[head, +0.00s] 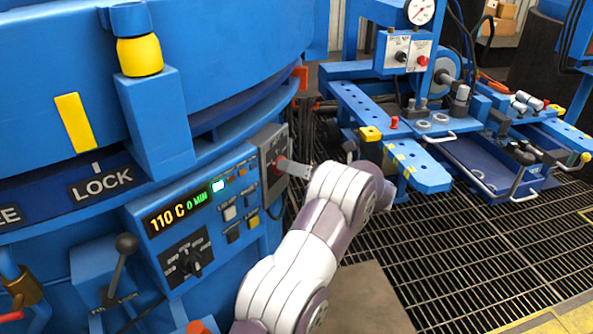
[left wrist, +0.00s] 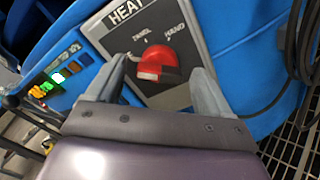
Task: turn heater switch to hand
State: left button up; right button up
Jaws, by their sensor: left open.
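The heater switch is a red rotary knob (left wrist: 158,60) on a grey plate (left wrist: 186,30) marked HEAT, with PANEL and HAND labels above the knob. Which label the knob points at is not clear. In the head view, the grey plate (head: 268,143) is on the right end of the blue control panel, its knob partly hidden by my gripper. My left gripper (head: 290,168) is at the plate. In the left wrist view, the open fingers of the left gripper (left wrist: 160,78) are on either side of the knob; contact cannot be told. My right gripper is out of view.
The control panel has a display (head: 168,217) reading 110 C, buttons and a black selector (head: 190,262). A black-knobbed lever (head: 126,245) stands at left. A blue bench with a gauge (head: 420,10) is at the right, over floor grating (head: 480,260). A coiled cable (left wrist: 305,45) hangs beside the plate.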

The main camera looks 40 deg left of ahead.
pick_arm(q)
jog(key=c, duration=1)
jog(key=shift+c, duration=0.2)
jog(key=shift+r, duration=0.1)
jog(key=m+p, duration=0.4)
jog(key=m, duration=0.2)
jog(key=m+p, duration=0.4)
jog(key=m, duration=0.3)
jog(key=m+p, duration=0.4)
jog(key=m, duration=0.2)
jog(key=shift+f+m, duration=0.3)
jog(key=shift+f, duration=0.05)
jog(key=shift+m+p, duration=0.3)
jog(key=o, duration=1)
